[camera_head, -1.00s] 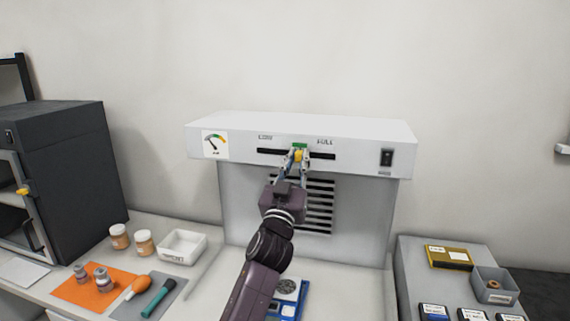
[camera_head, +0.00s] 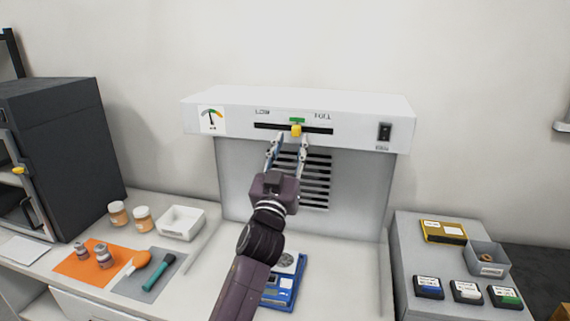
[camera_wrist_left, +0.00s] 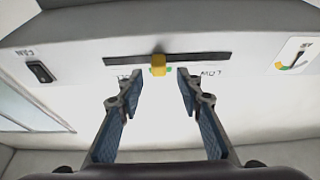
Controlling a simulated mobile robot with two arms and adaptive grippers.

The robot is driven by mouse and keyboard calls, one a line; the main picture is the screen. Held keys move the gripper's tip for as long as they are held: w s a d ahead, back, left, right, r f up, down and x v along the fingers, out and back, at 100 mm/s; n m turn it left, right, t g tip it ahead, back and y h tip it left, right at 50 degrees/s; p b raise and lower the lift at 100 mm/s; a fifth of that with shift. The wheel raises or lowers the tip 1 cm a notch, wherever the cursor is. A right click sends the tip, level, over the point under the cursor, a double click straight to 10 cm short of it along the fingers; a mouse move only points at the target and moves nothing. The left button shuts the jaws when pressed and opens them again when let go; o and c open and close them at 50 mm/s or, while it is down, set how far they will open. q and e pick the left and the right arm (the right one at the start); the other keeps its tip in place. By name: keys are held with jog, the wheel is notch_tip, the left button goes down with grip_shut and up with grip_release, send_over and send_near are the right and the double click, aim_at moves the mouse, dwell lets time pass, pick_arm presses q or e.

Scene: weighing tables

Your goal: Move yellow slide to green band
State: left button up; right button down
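The yellow slide (camera_head: 296,131) sits in the black slot (camera_head: 270,126) on the front of the white hood, between the LOW and FULL labels. The green band (camera_head: 297,120) is a short mark just above the slot, and the slide stands right below it. In the left wrist view, the slide (camera_wrist_left: 158,64) shows with a bit of the green band (camera_wrist_left: 169,71) beside it. My left gripper (camera_head: 290,139) is open, its fingers apart on both sides of the slide and not touching it. My right gripper is not in view.
A gauge (camera_head: 211,119) is on the hood's left and a black switch (camera_head: 385,132) on its right. Below are a blue scale (camera_head: 281,291), an orange mat (camera_head: 75,265), a white tray (camera_head: 181,222) and jars. A grey box (camera_head: 488,257) stands right.

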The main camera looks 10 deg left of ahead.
pick_arm(q)
jog(key=v, duration=0.8)
